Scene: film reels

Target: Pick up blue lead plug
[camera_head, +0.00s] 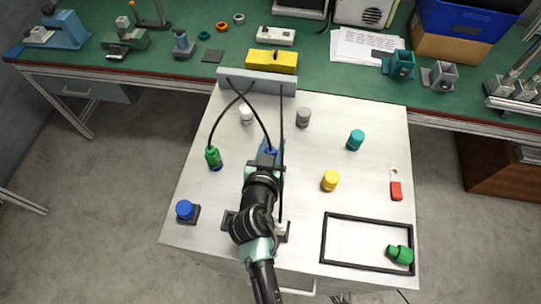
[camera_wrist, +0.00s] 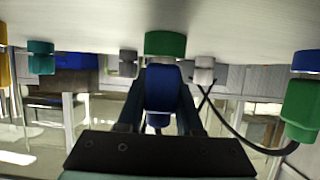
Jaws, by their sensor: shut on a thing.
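The blue lead plug (camera_head: 270,148) is at the fingertips of my gripper (camera_head: 268,158) above the white worktop in the head view, and a black cable runs from it to the grey rail at the back. In the wrist view the blue plug (camera_wrist: 163,95) sits between the two fingers of my gripper (camera_wrist: 165,100), which are shut on it. A green cylinder (camera_wrist: 165,44) shows just behind the plug, against the worktop. Whether plug and cylinder touch is unclear. My arm hides part of the plug in the head view.
A green lead plug (camera_head: 213,158) and white plug (camera_head: 247,116) are to the left; grey (camera_head: 303,117), teal (camera_head: 355,140) and yellow (camera_head: 330,180) cylinders to the right. A black frame (camera_head: 323,240) lies front right. Cables hang near my arm.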

